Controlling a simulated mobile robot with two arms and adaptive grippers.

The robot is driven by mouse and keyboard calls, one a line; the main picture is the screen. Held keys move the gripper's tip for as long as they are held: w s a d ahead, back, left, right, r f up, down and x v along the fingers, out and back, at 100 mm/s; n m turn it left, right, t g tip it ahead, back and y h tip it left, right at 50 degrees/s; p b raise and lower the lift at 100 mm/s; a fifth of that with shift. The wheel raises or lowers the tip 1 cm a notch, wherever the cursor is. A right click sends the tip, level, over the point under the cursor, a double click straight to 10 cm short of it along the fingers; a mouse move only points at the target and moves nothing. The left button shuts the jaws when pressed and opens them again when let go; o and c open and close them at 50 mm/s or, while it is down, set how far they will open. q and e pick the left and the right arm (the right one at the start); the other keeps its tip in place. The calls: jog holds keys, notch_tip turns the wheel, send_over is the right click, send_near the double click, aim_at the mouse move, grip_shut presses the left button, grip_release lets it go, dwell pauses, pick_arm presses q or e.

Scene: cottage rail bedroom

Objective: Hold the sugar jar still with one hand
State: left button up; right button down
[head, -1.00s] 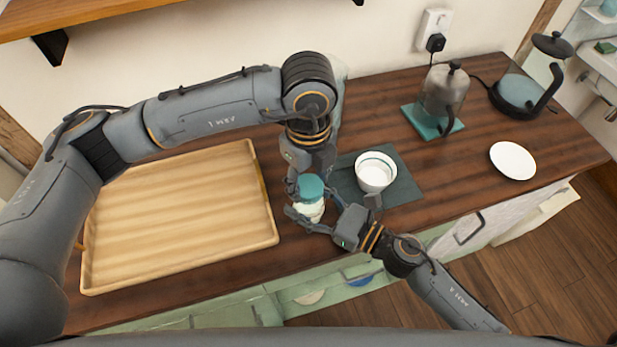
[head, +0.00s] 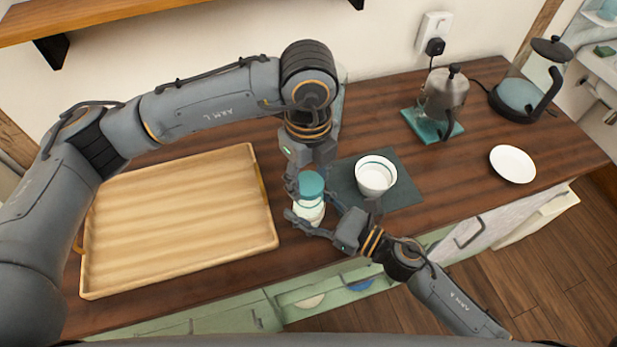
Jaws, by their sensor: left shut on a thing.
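The sugar jar (head: 309,209) has a teal lid (head: 311,185) and a pale body, and stands upright on the dark wooden counter. My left gripper (head: 309,192) reaches down from above and is shut on the jar, its fingers around the upper part near the lid. My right gripper (head: 318,222) comes in from the lower right, low beside the jar. One of its fingers passes in front of the jar's lower body. The fingers of both grippers overlap in view, so I cannot tell whether the right one touches or grips the jar.
A wooden tray (head: 180,220) lies empty on the left. A white cup (head: 375,178) stands on a dark mat (head: 405,190) just right of the jar.

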aim_at(309, 183)
dwell(0.3)
pick_arm(q)
jog(key=shift+r, duration=2)
pick_arm(e)
jog(key=shift+c, duration=1.6)
grip_release()
